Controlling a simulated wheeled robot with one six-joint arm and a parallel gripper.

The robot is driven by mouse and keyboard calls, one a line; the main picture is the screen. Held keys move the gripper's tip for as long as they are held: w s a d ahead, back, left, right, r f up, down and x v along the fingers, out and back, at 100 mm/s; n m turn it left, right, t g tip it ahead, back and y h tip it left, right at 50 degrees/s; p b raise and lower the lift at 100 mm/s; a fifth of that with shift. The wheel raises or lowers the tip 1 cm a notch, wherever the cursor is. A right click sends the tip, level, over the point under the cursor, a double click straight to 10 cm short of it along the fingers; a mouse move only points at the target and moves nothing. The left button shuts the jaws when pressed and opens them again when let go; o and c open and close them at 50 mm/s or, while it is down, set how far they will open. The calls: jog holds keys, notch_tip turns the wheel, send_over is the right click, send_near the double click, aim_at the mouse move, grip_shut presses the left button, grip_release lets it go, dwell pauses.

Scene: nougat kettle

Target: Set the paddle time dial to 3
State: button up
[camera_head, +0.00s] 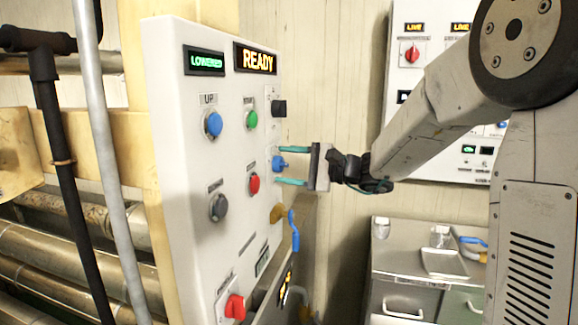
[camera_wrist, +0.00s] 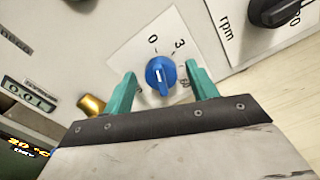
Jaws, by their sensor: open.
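The paddle time dial is a small blue knob (camera_head: 279,162) on the right side of the white control panel. In the wrist view the blue knob (camera_wrist: 160,75) sits on a white plate with 0 at upper left and 3 at upper right; a further mark is partly hidden. A pale line shows on its raised grip, but which end is the pointer is unclear. My gripper (camera_head: 281,166) is open, its teal fingers reaching toward the panel above and below the knob. In the wrist view the fingers (camera_wrist: 161,77) stand on either side of it, with visible gaps.
A black rpm dial (camera_wrist: 277,10) is close by; the black knob (camera_head: 279,108) shows above the blue one. A yellow knob (camera_wrist: 92,105) lies on the other side. A blue-handled lever (camera_head: 294,231) is below. A second panel (camera_head: 400,85) stands behind my arm.

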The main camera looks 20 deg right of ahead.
jog(key=c, duration=1)
jog(key=shift+m, duration=0.3)
jog(key=m, duration=0.3)
jog(key=shift+w+d+r+m, duration=0.1)
jog(key=shift+m, duration=2.4)
jog(key=o, duration=1)
